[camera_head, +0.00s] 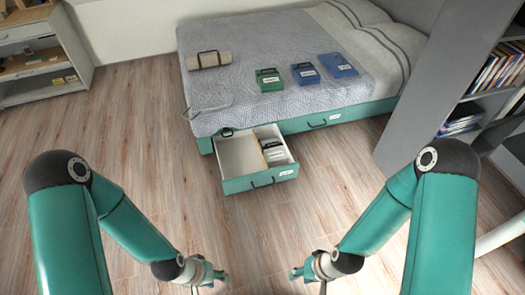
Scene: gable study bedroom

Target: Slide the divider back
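An open drawer (235,184) with a teal front sticks out from under the bed. A thin light-wood divider (258,152) stands inside it, running from back to front. The left part of the drawer is empty. Several small grey, white and dark things (273,152) lie to the right of the divider. My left gripper (222,276) and my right gripper (295,274) are low in the view, in front of the drawer and apart from it. Both are small and seen from above, so their fingers are not clear.
On the bed (240,90) lie a rolled beige bundle (209,60), a green case (269,80) and two blue cases (305,73) (338,65). A grey bookshelf (425,110) stands at right, a shelf unit (35,60) at far left. Floor before the drawer is clear.

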